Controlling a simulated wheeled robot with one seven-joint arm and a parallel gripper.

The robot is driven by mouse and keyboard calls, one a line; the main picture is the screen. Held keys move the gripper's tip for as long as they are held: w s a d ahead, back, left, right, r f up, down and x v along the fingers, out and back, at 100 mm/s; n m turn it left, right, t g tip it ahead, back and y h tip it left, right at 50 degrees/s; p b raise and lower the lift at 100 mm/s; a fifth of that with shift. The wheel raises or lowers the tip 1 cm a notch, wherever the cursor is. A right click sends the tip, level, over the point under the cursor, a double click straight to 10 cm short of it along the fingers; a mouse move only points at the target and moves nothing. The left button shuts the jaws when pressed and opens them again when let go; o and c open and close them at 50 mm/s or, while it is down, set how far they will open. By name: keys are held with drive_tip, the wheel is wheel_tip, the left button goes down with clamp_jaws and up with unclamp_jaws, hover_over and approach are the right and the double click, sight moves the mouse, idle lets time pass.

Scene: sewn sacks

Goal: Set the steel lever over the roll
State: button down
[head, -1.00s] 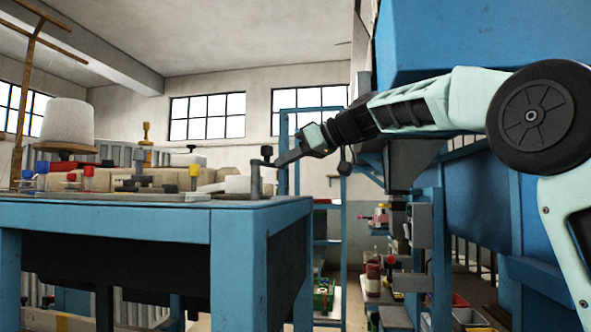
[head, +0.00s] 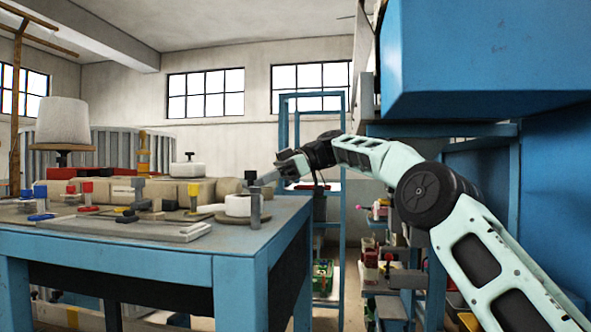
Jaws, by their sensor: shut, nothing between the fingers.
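A white roll (head: 236,206) lies on a flat tan disc (head: 243,220) near the right end of the blue table. A grey upright post (head: 256,210) stands at the roll's right side. A grey steel lever (head: 267,178) slants up to the right above the post, with a dark knob (head: 250,176) at its left end. My gripper (head: 283,166) is shut at the right end of this bar, above the table's right edge. It is small and dark here, and I cannot tell whether it touches the lever.
The blue table (head: 135,262) carries a pale flat tray (head: 120,228), several small coloured-top pegs and a long tan sack (head: 160,190). A large blue machine (head: 480,55) stands at the right. A blue shelf rack (head: 313,110) stands behind my gripper.

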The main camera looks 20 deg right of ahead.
drive_tip(key=shift+a+r+p, duration=0.15)
drive_tip(key=shift+a+p, duration=0.15)
drive_tip(key=shift+p, duration=0.2)
drive_tip(key=shift+a, duration=0.1)
drive_tip(key=shift+r, duration=0.1)
idle(0.3)
